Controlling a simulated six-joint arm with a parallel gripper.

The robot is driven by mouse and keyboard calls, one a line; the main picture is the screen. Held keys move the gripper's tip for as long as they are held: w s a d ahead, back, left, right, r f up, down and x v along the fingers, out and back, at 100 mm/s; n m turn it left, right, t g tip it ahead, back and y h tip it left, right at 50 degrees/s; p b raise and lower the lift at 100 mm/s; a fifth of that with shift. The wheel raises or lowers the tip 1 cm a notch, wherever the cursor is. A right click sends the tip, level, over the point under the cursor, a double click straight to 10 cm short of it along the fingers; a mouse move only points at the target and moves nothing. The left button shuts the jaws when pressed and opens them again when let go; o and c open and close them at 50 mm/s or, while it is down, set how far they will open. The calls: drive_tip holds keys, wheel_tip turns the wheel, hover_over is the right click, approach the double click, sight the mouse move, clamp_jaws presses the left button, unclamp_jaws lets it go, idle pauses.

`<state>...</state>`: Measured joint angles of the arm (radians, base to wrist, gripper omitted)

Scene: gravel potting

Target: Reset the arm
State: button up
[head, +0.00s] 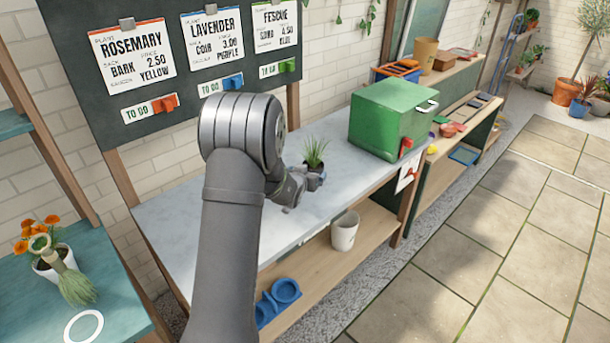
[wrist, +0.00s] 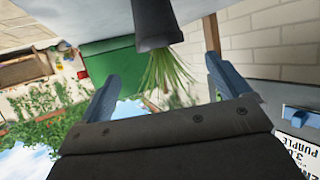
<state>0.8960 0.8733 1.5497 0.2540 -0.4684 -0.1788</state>
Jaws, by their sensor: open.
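My gripper (head: 306,181) is over the grey bench top in the head view. In the wrist view my gripper (wrist: 162,70) has its two blue-grey fingers spread wide, with nothing clamped between them. A dark pot (wrist: 155,24) with a green grassy plant (wrist: 168,75) stands just ahead of the fingertips, roughly centred between them; the wrist picture is upside down. In the head view the grassy plant (head: 315,150) shows just beyond my gripper, and its pot is partly hidden by it. I cannot tell whether a finger touches the pot.
A green box (head: 385,115) with a red latch stands farther along the bench (head: 180,225). A white pot (head: 345,230) and blue saucers (head: 277,297) sit on the lower shelf. A board with plant cards (head: 130,55) rises behind. Orange flowers (head: 38,238) stand on the teal table at left.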

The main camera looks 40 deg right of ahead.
sight(313, 161)
drive_tip(key=shift+s+a+r, duration=0.25)
drive_tip(key=shift+s+a, duration=0.1)
drive_tip(key=shift+a, duration=0.1)
idle(0.4)
drive_tip(key=x, duration=1.2)
drive_tip(key=shift+d+f, duration=0.1)
wheel_tip(313, 161, up, 2)
drive_tip(key=shift+r, duration=0.35)
